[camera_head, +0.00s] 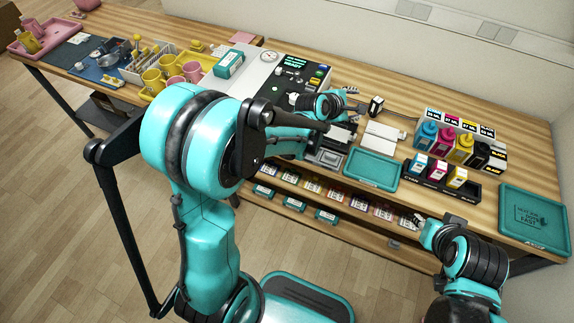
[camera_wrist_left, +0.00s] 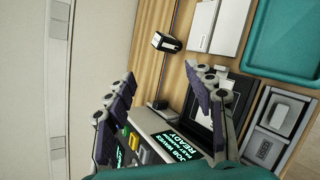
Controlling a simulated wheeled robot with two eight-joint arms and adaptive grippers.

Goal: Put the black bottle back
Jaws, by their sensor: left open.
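A dark, bottle-like shape (camera_head: 481,154) is at the right end of the white ink rack (camera_head: 513,152), beside the yellow bottle (camera_head: 461,149). It looks like the black bottle, but its outline is hard to make out. My left gripper (camera_head: 350,104) is over the bench near the black printing machine, well left of the rack. In the left wrist view its jaws (camera_wrist_left: 165,105) are wide apart, with nothing between them. My right gripper (camera_head: 448,221) is low at the right, in front of the bench edge; its jaws cannot be made out.
Cyan (camera_head: 427,133) and magenta (camera_head: 444,139) bottles stand in the rack. A black holder (camera_head: 437,189) with small cartridges is in front. Teal trays (camera_head: 372,166) (camera_head: 535,214) lie either side. A small black-and-white box (camera_wrist_left: 167,42) stands near my left gripper.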

